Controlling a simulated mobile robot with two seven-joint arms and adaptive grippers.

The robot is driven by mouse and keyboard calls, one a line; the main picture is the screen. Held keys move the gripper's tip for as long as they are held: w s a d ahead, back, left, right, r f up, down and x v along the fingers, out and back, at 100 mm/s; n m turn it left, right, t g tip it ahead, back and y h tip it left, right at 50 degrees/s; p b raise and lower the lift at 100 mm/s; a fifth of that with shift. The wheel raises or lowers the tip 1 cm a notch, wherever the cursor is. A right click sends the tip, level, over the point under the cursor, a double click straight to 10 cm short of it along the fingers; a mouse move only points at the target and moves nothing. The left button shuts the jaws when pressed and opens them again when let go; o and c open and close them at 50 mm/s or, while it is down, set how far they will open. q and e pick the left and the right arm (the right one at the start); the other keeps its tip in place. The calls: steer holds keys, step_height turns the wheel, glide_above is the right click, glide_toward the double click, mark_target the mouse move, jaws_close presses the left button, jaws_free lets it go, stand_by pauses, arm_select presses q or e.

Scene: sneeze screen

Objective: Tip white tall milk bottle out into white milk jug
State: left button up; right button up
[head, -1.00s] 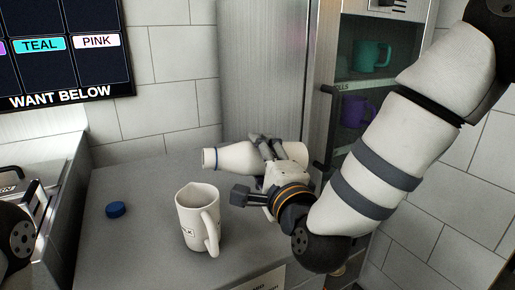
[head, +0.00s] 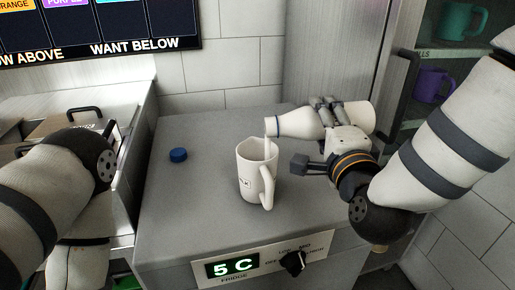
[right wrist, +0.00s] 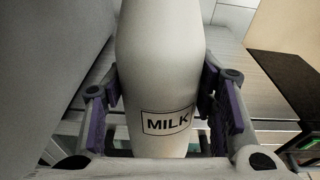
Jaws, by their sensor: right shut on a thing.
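The white tall milk bottle (head: 295,124) lies almost level in the head view, its mouth pointing left over the rim of the white milk jug (head: 250,182). A thin white stream shows between the mouth and the jug's opening. The jug stands upright on the grey counter, handle toward the right front. My right gripper (head: 328,112) is shut around the bottle's body, to the right of the jug. In the right wrist view the bottle (right wrist: 160,60), with its MILK label, sits between both fingers. The milk level inside the jug is hidden. My left gripper is out of view.
A blue cap (head: 178,155) lies on the counter (head: 200,215) left of the jug. A fridge display (head: 226,268) and knob are on the counter's front. A purple mug (head: 432,86) and a teal mug (head: 462,22) stand on shelves at right.

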steer(key=shift+s+a+r+n, duration=0.1)
steer(key=shift+a+r+n, duration=0.1)
steer(key=shift+r+n, duration=0.4)
steer(key=shift+a+r+n, duration=0.15)
steer(key=shift+r+n, duration=0.35)
steer(key=shift+n, duration=0.1)
steer(key=shift+s+a+r+n, duration=0.1)
steer(key=shift+a+r+n, duration=0.2)
steer(key=shift+r+n, duration=0.25)
steer(key=shift+a+r+n, duration=0.3)
steer(key=shift+r+n, duration=0.1)
steer(key=shift+n, duration=0.25)
steer(key=shift+d+f+m, duration=0.4)
steer(key=shift+f+m, duration=0.2)
steer(key=shift+m, duration=0.1)
